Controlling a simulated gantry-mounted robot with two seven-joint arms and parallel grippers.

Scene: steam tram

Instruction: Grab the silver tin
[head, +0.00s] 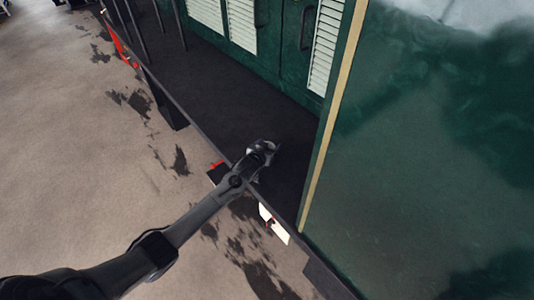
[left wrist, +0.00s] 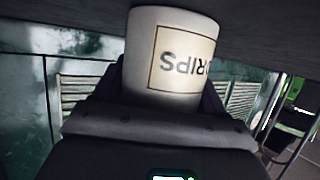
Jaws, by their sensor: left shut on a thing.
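The silver tin (left wrist: 172,45) shows in the left wrist view as a pale, off-white cylinder. It has a framed label with dark letters, upside down in that picture, that seem to read "DRIPS". My left gripper (head: 262,150) reaches over the edge of the tram's dark platform in the head view. It is shut on the tin, with a dark finger at each side of it in the left wrist view. The gripper hides most of the tin in the head view. I cannot tell whether the tin touches the platform. My right gripper is not in view.
The dark platform floor (head: 235,95) is otherwise bare around the gripper. A green tram wall with louvred panels (head: 241,25) stands behind it. A large green panel with a tan edge (head: 333,110) closes the right side. Paved ground (head: 60,170) lies below left.

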